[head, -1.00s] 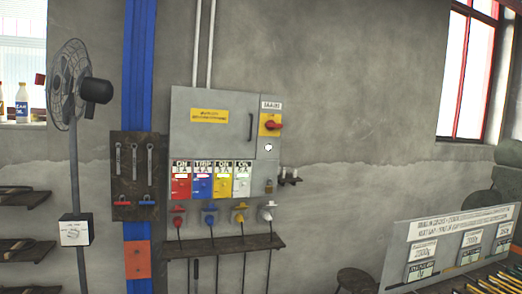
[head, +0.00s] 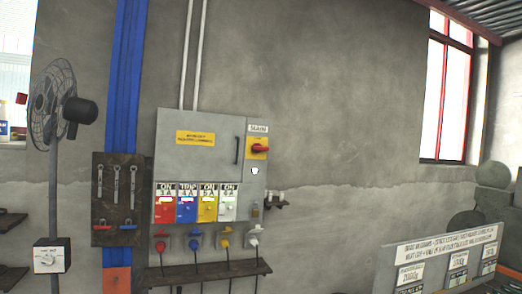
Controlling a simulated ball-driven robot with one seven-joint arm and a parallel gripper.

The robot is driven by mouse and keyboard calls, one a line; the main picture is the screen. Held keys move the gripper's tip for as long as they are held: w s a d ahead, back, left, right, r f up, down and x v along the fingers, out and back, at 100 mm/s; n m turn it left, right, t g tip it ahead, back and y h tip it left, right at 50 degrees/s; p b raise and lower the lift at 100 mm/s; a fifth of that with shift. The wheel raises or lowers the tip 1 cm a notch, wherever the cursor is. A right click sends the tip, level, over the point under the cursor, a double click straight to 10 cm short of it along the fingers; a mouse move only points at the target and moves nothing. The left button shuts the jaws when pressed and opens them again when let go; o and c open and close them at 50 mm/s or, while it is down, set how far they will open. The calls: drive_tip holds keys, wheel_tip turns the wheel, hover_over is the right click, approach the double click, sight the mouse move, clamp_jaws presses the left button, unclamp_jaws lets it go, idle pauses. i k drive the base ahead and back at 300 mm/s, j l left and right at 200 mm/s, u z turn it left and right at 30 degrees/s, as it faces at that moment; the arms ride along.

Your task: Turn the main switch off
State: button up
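The main switch (head: 259,148) is a red rotary handle on a yellow plate, under a label that reads MAIN. Its handle lies roughly horizontal. It sits at the upper right of a grey electrical cabinet (head: 218,130) on the wall. Below the cabinet door are red, blue, yellow and white breaker panels (head: 196,203), labelled ON, TRIP, ON and ON from left to right. My gripper is not in view, so its distance from the switch does not show.
A standing fan (head: 60,105) is at the left, beside a blue column (head: 124,80) with a tool board (head: 117,195). A narrow shelf (head: 205,272) with plugs above it juts out below the cabinet. A sign panel (head: 440,260) stands at lower right.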

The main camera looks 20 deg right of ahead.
sight(257, 148)
drive_tip(key=i+l+z, duration=0.3)
drive_tip(key=i+l, duration=0.15)
drive_tip(key=i, duration=1.3)
drive_tip(key=i+z, duration=0.3)
drive_tip(key=i, duration=1.4)
